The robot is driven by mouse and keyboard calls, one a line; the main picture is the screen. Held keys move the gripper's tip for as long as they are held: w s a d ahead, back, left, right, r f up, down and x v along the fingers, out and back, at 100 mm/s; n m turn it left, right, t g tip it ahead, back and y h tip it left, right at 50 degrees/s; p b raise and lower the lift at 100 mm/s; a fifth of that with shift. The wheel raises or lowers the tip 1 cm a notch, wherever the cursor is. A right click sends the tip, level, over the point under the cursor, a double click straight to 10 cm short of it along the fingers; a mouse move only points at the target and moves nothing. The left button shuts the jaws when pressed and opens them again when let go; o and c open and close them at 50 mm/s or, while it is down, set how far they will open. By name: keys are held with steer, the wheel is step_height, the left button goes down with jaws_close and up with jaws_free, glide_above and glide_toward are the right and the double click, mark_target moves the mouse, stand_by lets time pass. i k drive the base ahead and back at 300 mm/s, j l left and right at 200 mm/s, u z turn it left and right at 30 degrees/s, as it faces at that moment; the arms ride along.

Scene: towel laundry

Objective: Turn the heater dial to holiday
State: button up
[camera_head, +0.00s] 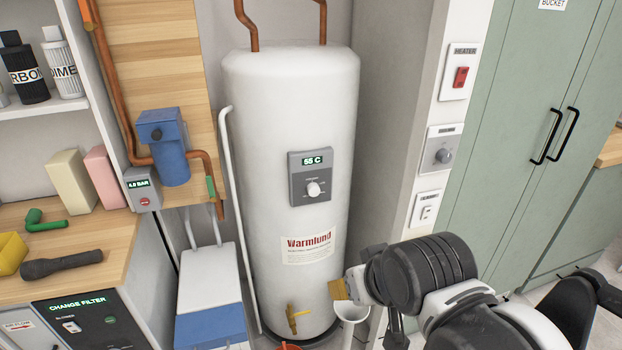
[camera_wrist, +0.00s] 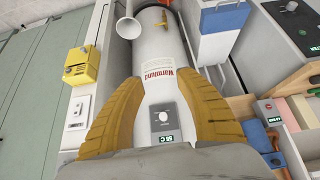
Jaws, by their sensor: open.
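The white Warmlund heater tank (camera_head: 290,120) stands upright in the middle of the head view. Its grey control panel (camera_head: 298,166) has a display reading 55 C and a round white dial (camera_head: 313,189) below it. The labels around the dial are too small to read. My gripper (camera_head: 342,289) is below and right of the panel, apart from the dial. In the wrist view the picture is upside down, and the dial (camera_wrist: 163,116) shows between the yellow fingers of my gripper (camera_wrist: 155,80), which are open and empty.
A wall pillar at the right holds a red heater switch (camera_head: 460,77) and a grey knob plate (camera_head: 443,155). A brass tap (camera_head: 294,317) sticks out low on the tank. A blue pump unit (camera_head: 165,145) and copper pipes stand to the left. The space before the panel is clear.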

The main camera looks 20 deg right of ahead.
mark_target(313, 189)
steer(key=l, duration=0.7)
steer(key=k+l, duration=0.1)
steer(key=l, duration=0.6)
steer(key=i+u, duration=0.05)
